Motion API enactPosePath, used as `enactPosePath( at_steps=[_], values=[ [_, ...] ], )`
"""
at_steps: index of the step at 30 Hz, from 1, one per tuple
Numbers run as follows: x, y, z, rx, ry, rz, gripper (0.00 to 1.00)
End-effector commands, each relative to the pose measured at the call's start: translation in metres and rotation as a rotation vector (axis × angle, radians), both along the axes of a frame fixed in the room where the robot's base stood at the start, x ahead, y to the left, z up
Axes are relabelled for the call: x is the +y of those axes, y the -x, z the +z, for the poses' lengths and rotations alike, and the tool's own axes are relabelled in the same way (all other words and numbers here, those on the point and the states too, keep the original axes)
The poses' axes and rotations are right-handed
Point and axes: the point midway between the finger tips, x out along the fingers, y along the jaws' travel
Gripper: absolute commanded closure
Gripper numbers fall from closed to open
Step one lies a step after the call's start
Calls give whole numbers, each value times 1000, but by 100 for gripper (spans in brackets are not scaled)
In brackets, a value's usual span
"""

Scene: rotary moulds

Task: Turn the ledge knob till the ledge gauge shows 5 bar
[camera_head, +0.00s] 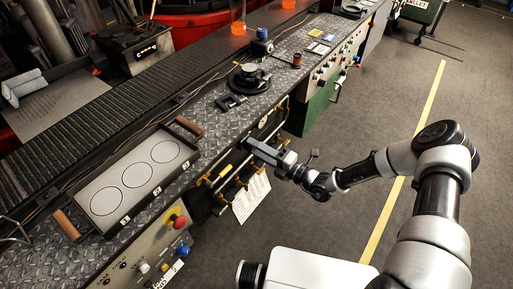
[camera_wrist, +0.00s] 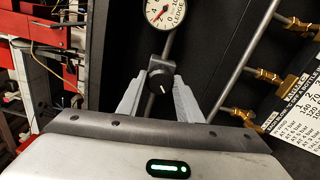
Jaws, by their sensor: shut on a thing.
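The ledge gauge (camera_wrist: 165,10) is a round white dial with a red needle and "LEDGE" lettering, cut by the top edge of the wrist view. Its exact reading is too small to tell. Below it is the dark ledge knob (camera_wrist: 161,84) with a white pointer mark, set on a grey pipe fitting. My gripper (camera_wrist: 160,92) is shut on the knob, one pale finger on each side. In the head view my gripper (camera_head: 250,145) reaches the front face of the bench, and the knob is hidden there.
Brass-fitted pipes (camera_wrist: 240,115) and a printed card (camera_wrist: 300,105) lie close to the right of my gripper. In the head view a tray (camera_head: 137,178) with three circles rests on the bench, and a panel with a red-and-yellow button (camera_head: 177,217) is below. The floor is clear.

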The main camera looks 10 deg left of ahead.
Motion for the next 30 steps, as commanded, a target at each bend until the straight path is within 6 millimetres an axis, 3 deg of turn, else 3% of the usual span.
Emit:
enactPosePath(
  at_steps=[30],
  values=[
    [-1,0,0,-889,371,0,90]
  ],
)
